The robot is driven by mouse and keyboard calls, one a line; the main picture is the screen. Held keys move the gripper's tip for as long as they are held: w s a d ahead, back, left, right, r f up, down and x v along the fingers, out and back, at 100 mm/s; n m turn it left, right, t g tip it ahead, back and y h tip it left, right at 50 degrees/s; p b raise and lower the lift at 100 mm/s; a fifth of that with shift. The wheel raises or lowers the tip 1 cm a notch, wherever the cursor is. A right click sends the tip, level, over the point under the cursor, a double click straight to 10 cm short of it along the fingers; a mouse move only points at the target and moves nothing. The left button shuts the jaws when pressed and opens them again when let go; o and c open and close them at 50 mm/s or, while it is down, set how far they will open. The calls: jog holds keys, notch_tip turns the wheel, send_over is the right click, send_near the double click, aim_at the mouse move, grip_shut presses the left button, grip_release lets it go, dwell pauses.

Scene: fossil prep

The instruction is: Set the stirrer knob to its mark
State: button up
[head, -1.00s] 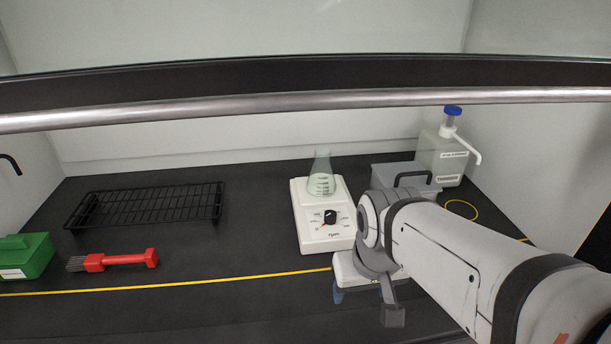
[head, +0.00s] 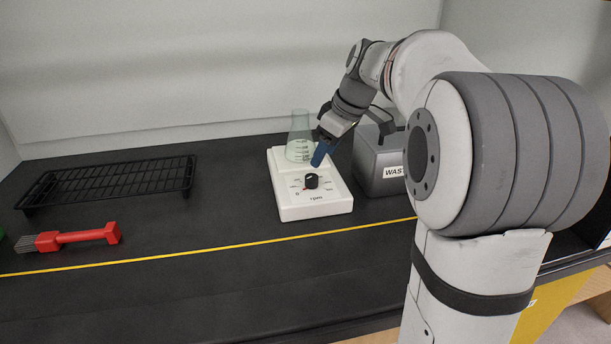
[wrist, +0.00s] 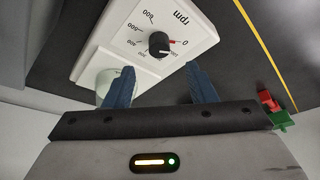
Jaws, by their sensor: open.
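The white stirrer (head: 313,200) stands on the dark bench with a black knob (head: 311,181) on its sloped front dial. In the wrist view the knob (wrist: 159,44) lies ahead of and between my fingers, not touching them. A red mark shows beside the knob, close to the 0 of the dial. The dial carries several numbers and the label rpm. My gripper (head: 322,153) is open and empty, just above and behind the knob in the head view; its two blue fingers also show in the wrist view (wrist: 161,86). A glass flask (head: 299,138) stands on the stirrer's rear plate.
A grey waste box (head: 378,172) stands close to the right of the stirrer. A black wire rack (head: 110,182) and a red-handled brush (head: 80,236) lie to the left. A yellow line (head: 200,251) crosses the bench in front. Bench between rack and stirrer is clear.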

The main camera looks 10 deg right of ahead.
aim_at(312, 176)
jog(key=b+x, duration=0.1)
jog(key=x, duration=0.6)
jog(key=shift+w+a+f, duration=0.2)
jog(key=shift+f, duration=0.1)
jog(key=c, duration=1)
